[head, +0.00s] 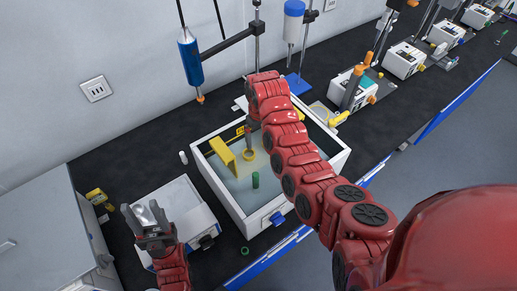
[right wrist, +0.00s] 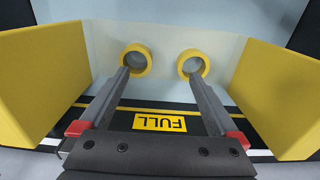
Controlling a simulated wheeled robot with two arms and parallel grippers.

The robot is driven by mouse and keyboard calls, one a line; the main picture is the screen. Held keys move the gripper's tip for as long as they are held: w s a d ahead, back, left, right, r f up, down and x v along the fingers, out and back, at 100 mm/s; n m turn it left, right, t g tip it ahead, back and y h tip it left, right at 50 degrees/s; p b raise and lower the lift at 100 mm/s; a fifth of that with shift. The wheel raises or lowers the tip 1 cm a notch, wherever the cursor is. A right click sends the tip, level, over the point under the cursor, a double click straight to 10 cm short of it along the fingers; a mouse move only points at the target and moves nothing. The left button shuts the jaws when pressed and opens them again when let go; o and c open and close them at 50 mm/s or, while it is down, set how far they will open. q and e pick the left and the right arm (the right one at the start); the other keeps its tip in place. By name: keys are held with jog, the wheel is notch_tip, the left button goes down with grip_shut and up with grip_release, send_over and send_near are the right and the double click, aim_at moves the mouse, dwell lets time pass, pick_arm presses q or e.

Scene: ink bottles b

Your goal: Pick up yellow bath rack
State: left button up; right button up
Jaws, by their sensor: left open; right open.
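The yellow bath rack (head: 223,155) stands inside the white water bath (head: 222,201), partly hidden by my right arm. In the right wrist view, its yellow end panels (right wrist: 38,85) flank a pale plate with two yellow-rimmed holes (right wrist: 136,60). My right gripper (head: 250,142) is over the bath at the rack. In the right wrist view its two fingers (right wrist: 155,76) are spread and empty, with the tips by the holes; contact cannot be told. My left gripper (head: 152,222) is open and empty, left of the bath over a white device.
A green cylinder (head: 255,180) is in the bath. A blue tool (head: 190,62) hangs above the bath's far left. Several white devices line the bench behind.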

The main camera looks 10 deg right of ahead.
aim_at(259, 147)
jog(key=shift+s+f, duration=0.25)
jog(key=shift+f, duration=0.25)
jog(key=f, duration=0.1)
jog(key=f+b, duration=0.1)
jog(key=f, duration=0.3)
jog(key=shift+s+a+f+b, duration=0.1)
jog(key=shift+a+f+b, duration=0.15)
jog(key=shift+b, duration=0.1)
jog(key=shift+r, duration=0.1)
grip_shut()
